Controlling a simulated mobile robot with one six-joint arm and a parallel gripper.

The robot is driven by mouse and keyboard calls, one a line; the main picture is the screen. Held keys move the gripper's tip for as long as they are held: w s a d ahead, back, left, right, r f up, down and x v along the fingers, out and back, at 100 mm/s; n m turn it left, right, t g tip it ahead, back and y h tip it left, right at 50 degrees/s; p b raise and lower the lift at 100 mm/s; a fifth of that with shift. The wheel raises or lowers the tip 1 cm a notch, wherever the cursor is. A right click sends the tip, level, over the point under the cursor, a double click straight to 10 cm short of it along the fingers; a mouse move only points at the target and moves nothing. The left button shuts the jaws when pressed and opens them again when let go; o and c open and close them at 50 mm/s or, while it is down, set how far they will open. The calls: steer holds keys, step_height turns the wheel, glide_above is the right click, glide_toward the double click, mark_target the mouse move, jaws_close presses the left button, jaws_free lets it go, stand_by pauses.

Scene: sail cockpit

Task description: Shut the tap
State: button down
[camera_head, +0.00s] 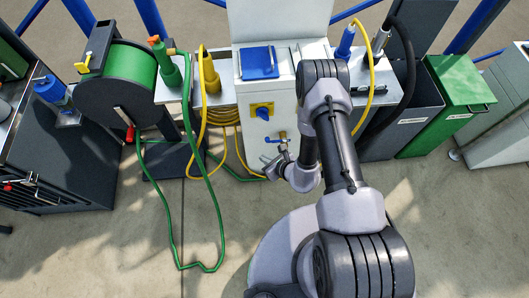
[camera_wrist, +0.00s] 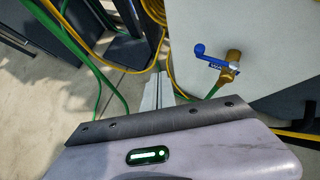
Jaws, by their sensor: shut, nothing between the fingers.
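The tap is brass with a blue lever and sits on the front of a white cabinet. In the wrist view the brass body (camera_wrist: 231,66) is at the upper right, and its blue lever (camera_wrist: 205,54) reaches left from it. In the head view the tap (camera_head: 283,137) is small, below a yellow plate with a blue knob. My gripper (camera_head: 267,164) is below and slightly left of the tap, apart from it. In the wrist view my gripper (camera_wrist: 157,80) is shut and empty, left of and below the lever.
Green hose (camera_head: 219,225) and yellow hose (camera_head: 201,125) hang left of the cabinet (camera_head: 240,98). A green hose reel (camera_head: 130,72) stands further left. A green bin (camera_head: 462,100) stands at the right. A label, partly hidden, is behind the lever.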

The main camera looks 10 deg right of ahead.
steer(key=shift+s+a+r+p, duration=0.15)
steer(key=shift+s+r+p, duration=0.1)
steer(key=shift+s+r, duration=0.45)
steer(key=shift+s+a+r+p, duration=0.15)
steer(key=shift+s+r+p, duration=0.05)
steer(key=shift+s+r, duration=0.45)
